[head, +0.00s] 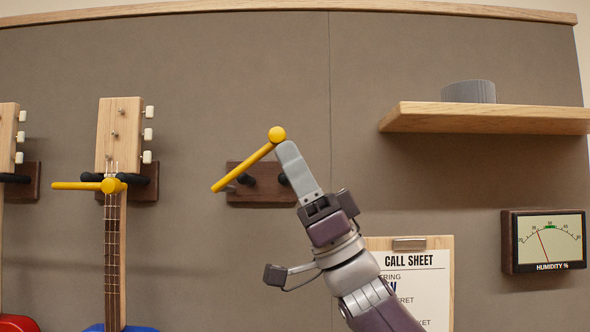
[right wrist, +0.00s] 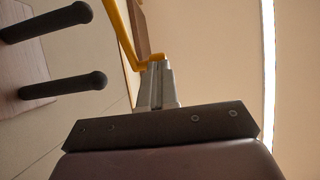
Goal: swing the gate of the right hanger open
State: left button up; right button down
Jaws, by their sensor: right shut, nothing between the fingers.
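The right hanger (head: 264,192) is a dark wood block on the wall with black prongs, partly hidden by my right gripper. Its yellow gate (head: 243,168) slants from a round knob at the upper right down to the lower left. My right gripper (head: 283,148) is shut and empty, with its tips just below and right of the knob, touching or very close. In the right wrist view the tips (right wrist: 155,68) are at the bend of the yellow gate (right wrist: 123,35). Two black prongs (right wrist: 65,88) stand at the left. My left gripper is out of view.
A guitar (head: 112,240) hangs to the left behind another yellow gate (head: 85,186). A wood shelf (head: 480,117) with a grey cup (head: 468,92) juts out at the upper right. A call sheet clipboard (head: 420,285) and humidity meter (head: 545,240) are on the right.

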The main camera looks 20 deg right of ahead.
jog(key=w+a+r+g+h+p, duration=0.2)
jog(key=a+r+h+p, duration=0.6)
jog(key=p, duration=1.7)
jog(key=shift+w+a+g+h, duration=0.35)
jog(key=shift+a+g+h, duration=0.15)
jog(key=shift+a+h, duration=0.55)
jog(key=shift+d, duration=0.1)
jog(key=b+v, duration=0.2)
jog(key=v, duration=1.1)
